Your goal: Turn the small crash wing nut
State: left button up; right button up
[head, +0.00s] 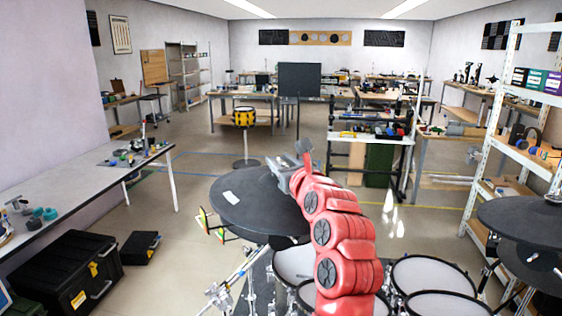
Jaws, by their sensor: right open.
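A dark cymbal (245,207) with a white label is tilted in the middle of the head view, and I take it to be the small crash. My red right arm reaches up from the bottom and crosses its right side. My right gripper (283,174) is at the cymbal's far right edge, with its jaws open. The wing nut cannot be made out; the gripper and arm cover that part of the cymbal. I cannot tell whether the jaws are around the nut or beside it. My left gripper is not in view.
White drum heads (428,273) and chrome stands (232,280) are below. More dark cymbals (522,216) are at the right. A workbench (70,190) and a black case (70,272) are at the left. Open floor lies beyond the drum kit.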

jog(key=shift+s, duration=0.15)
jog(key=shift+s+d+b, duration=0.1)
jog(key=shift+s+b, duration=0.15)
jog(key=shift+b, duration=0.05)
jog(key=b+v, duration=0.7)
jog(key=v, duration=0.9)
jog(key=shift+s+d, duration=0.2)
jog(key=shift+s, duration=0.1)
